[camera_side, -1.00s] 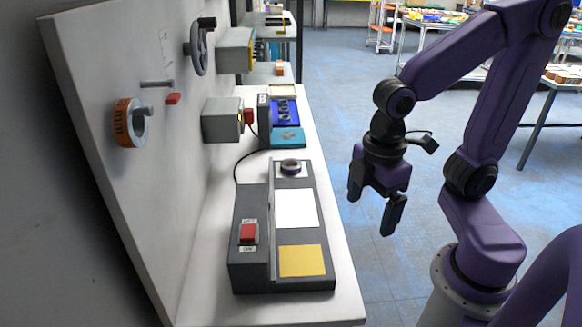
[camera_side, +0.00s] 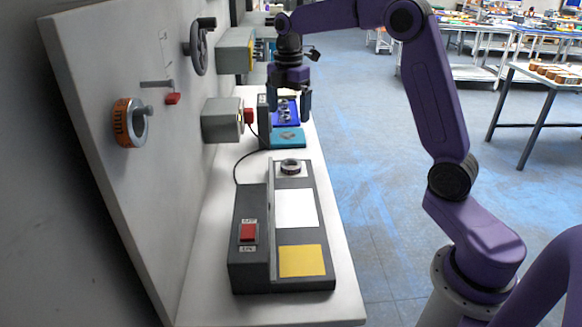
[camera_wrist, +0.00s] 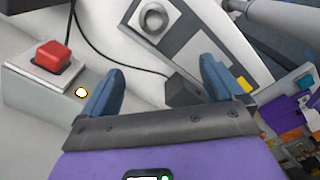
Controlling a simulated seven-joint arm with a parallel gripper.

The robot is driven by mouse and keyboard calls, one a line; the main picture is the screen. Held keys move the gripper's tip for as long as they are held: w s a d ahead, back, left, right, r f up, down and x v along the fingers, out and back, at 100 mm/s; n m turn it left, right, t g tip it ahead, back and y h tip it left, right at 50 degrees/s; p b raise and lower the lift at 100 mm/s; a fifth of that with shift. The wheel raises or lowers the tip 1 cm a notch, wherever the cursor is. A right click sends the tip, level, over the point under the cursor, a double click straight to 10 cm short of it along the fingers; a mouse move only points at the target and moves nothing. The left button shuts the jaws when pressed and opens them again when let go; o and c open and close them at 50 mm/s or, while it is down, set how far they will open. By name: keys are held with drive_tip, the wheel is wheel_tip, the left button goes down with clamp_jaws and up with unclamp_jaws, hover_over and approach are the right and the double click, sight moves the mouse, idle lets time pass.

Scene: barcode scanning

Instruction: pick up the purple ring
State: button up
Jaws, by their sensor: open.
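The purple ring (camera_side: 291,167) lies flat on a white square at the far end of the dark grey device (camera_side: 302,222) on the bench. In this light it looks dark grey with a faint purple tint. It also shows at the top of the wrist view, left of centre (camera_wrist: 153,18), where it looks grey. My gripper (camera_side: 290,108) is open and empty, pointing down, raised above the bench and beyond the ring in the side view. In the wrist view its blue fingers (camera_wrist: 162,72) are apart, with the ring ahead of them and clear of both.
A grey box with a red button (camera_wrist: 53,57) is close to my left finger in the wrist view. A teal block (camera_side: 288,138) and a blue tray (camera_side: 291,119) sit behind the device. A black cable (camera_side: 236,170) runs along the bench. A panel (camera_side: 90,200) rises on the left.

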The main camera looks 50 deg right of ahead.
drive_tip(key=d, duration=0.2)
hover_over(291, 159)
drive_tip(key=s+a, duration=0.2)
wheel_tip(291, 159, down, 12)
drive_tip(key=shift+a+f, duration=0.15)
drive_tip(key=shift+w+d+f, duration=0.1)
drive_tip(key=shift+d+f, duration=0.05)
drive_tip(key=shift+f, duration=1.15)
drive_tip(key=shift+w+d+f, duration=0.1)
drive_tip(key=shift+f, duration=1.2)
drive_tip(key=c, duration=1.3)
drive_tip(key=shift+r, duration=0.1)
drive_tip(key=shift+c, duration=0.2)
